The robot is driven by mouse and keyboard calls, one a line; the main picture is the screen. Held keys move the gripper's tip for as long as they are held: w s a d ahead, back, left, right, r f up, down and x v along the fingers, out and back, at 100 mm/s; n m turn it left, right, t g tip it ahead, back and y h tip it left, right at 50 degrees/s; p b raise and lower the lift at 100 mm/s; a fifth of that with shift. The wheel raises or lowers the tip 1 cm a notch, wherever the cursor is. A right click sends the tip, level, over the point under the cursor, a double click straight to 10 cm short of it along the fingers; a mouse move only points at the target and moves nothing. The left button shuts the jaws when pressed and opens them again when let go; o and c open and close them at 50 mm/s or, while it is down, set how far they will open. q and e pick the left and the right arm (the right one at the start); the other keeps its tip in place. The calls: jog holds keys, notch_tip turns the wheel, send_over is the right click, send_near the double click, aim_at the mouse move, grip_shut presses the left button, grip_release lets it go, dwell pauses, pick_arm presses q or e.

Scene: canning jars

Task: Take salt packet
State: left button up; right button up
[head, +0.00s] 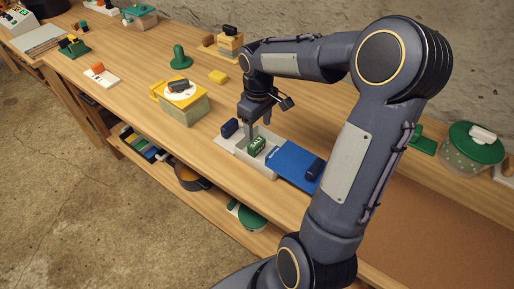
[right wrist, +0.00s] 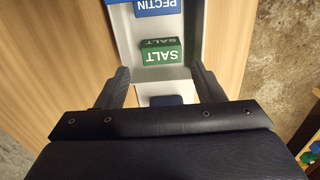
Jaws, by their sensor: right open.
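The salt packet (head: 257,146) is a small green block with white SALT lettering, lying in a pale grey tray (head: 262,170). It also shows in the right wrist view (right wrist: 162,51), just ahead of my fingertips. My right gripper (head: 258,124) is open and empty above the tray, close to the packet. In the right wrist view its two fingers (right wrist: 162,76) stand apart, one on each side of the tray. I see no contact with the packet. My left gripper is not in view.
A blue block marked PECTIN (right wrist: 157,6) lies beyond the salt. A blue board (head: 286,164) lies right of the tray. A yellow-topped box (head: 184,108) stands to the left, with bare bench between.

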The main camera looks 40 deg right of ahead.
aim_at(258, 143)
notch_tip(258, 143, down, 8)
jog(key=shift+a+r+p, duration=0.1)
jog(key=shift+r+p, duration=0.05)
jog(key=shift+p, duration=0.2)
jog(key=c, duration=0.7)
jog(key=shift+c, duration=0.2)
jog(key=shift+r, duration=0.1)
